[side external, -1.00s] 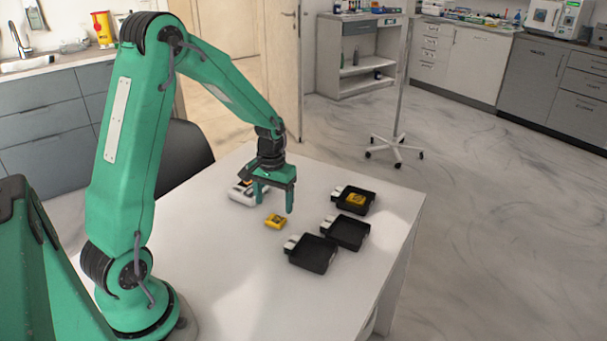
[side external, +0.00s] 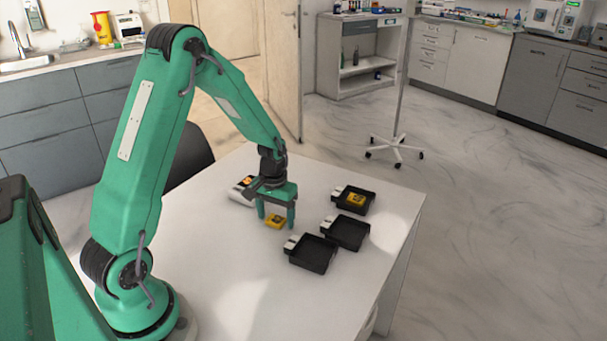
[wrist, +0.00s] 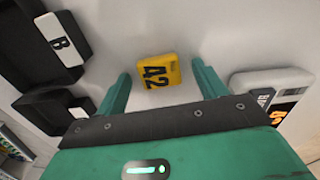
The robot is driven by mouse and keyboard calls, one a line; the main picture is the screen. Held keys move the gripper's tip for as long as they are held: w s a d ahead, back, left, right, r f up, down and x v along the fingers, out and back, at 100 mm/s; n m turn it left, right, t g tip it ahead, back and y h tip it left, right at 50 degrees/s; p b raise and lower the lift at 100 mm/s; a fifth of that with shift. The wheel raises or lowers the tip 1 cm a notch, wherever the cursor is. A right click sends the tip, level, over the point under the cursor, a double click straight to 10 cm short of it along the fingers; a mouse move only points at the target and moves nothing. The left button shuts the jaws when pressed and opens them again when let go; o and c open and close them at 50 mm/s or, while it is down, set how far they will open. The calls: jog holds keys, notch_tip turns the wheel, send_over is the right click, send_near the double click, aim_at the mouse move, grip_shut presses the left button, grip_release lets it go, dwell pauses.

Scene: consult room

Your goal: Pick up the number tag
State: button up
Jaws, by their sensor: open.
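The number tag (side external: 275,221) is a small yellow block lying on the white table. In the wrist view the tag (wrist: 157,71) shows a black "42" and lies between and just beyond my fingertips. My gripper (side external: 276,221) is open, pointing down, with its green fingers low on either side of the tag. In the wrist view my gripper (wrist: 160,75) has clear space between each finger and the tag. I cannot tell the exact height of the fingertips above the table.
Three black trays stand to the right: a front one (side external: 312,266), a middle one (side external: 345,245) and a back one (side external: 370,207) holding another yellow tag (side external: 355,199). A white device (side external: 241,191) with an orange display sits behind my gripper. The front of the table (side external: 240,290) is clear.

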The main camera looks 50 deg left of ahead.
aim_at(276, 220)
dwell(0.3)
jog(key=c, duration=1.1)
jog(key=shift+o, duration=0.2)
jog(key=shift+r, duration=0.15)
jog(key=shift+r, duration=0.5)
notch_tip(276, 220, up, 3)
jog(key=shift+d+r, duration=0.1)
jog(key=shift+d, duration=0.05)
jog(key=s+d+r, duration=0.2)
jog(key=d+r, duration=0.4)
jog(key=d, duration=0.5)
jog(key=shift+r, duration=0.25)
jog(key=shift+d, duration=0.1)
